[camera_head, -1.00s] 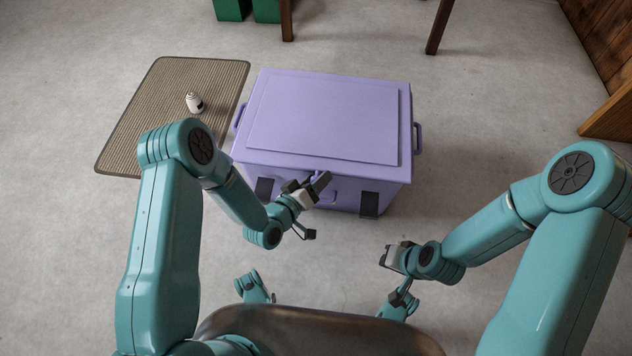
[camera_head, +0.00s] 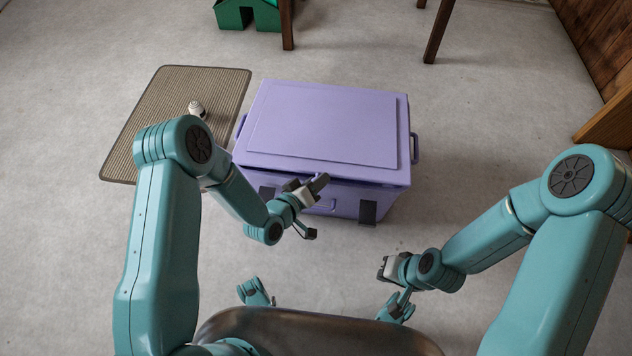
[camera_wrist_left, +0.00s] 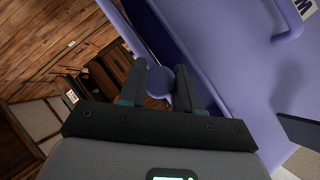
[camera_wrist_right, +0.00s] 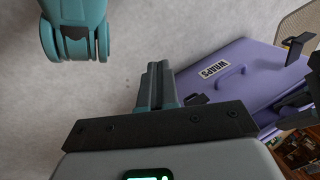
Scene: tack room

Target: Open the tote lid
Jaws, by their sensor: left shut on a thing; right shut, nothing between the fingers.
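The purple tote (camera_head: 345,202) stands on the floor ahead of me. Its lid (camera_head: 325,125) is slightly raised at the front, with a narrow dark gap above the front wall. My left gripper (camera_head: 318,184) is at the middle of the lid's front edge. In the left wrist view its fingers are shut on a rounded purple lid tab (camera_wrist_left: 158,82). My right gripper (camera_head: 385,268) is shut and empty, apart from the tote at its front right. A "WRAPS" label (camera_wrist_right: 214,73) and a front handle (camera_wrist_right: 231,79) show in the right wrist view.
A ribbed mat (camera_head: 165,115) lies left of the tote, with a small white object (camera_head: 197,108) on it. A green box (camera_head: 248,14) and dark legs of furniture (camera_head: 438,32) stand behind. The floor right of the tote is clear.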

